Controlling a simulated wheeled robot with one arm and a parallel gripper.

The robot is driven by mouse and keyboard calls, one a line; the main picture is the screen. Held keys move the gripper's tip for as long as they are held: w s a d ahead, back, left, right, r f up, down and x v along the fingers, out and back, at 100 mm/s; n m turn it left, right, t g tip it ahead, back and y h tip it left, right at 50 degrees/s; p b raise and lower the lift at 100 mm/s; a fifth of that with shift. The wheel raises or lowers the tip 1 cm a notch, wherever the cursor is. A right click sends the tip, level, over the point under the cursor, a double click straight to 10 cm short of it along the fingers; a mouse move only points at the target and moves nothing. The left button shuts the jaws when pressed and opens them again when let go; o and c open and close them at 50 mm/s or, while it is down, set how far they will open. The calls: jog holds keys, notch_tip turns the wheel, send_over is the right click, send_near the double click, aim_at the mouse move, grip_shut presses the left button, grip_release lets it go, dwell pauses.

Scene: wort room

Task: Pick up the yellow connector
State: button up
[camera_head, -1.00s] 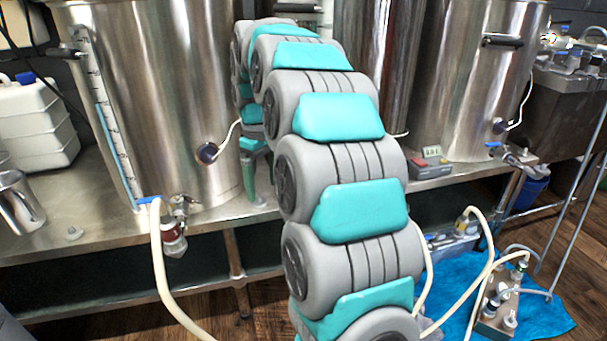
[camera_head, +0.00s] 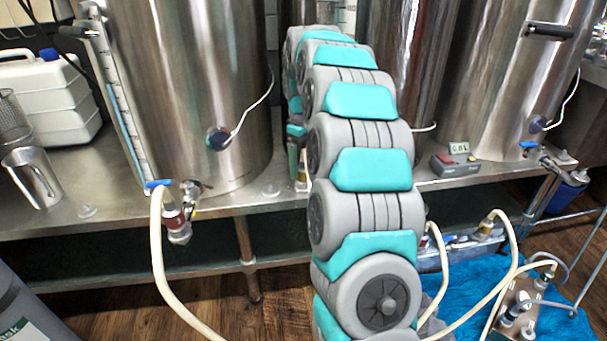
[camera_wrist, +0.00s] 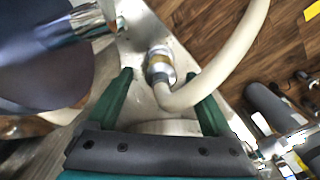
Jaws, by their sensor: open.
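In the wrist view, a metal hose fitting with a yellow band, which I take as the yellow connector (camera_wrist: 159,72), sits at the end of a cream hose (camera_wrist: 235,50). My gripper (camera_wrist: 158,76) is open, with its green fingers spread on either side of the fitting's picture position. I cannot tell how far below the fingertips the fitting is; no contact shows. In the head view, my gripper (camera_head: 294,160) is mostly hidden behind my own arm, near the steel bench's front edge. A small cream part shows beside it, too small to identify.
Large steel tanks (camera_head: 195,90) stand on the steel bench (camera_head: 235,200) close to my arm. A valve with a hose (camera_head: 175,215) hangs at the left tank. A small red-and-grey device (camera_head: 455,164) sits right. More hoses and a pump (camera_head: 518,305) lie on a blue cloth (camera_head: 575,270).

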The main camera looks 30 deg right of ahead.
aim_at(303, 168)
notch_tip(303, 168, down, 4)
jog(key=shift+s+r, duration=0.1)
jog(key=shift+r, duration=0.15)
jog(key=shift+c, duration=0.3)
grip_shut()
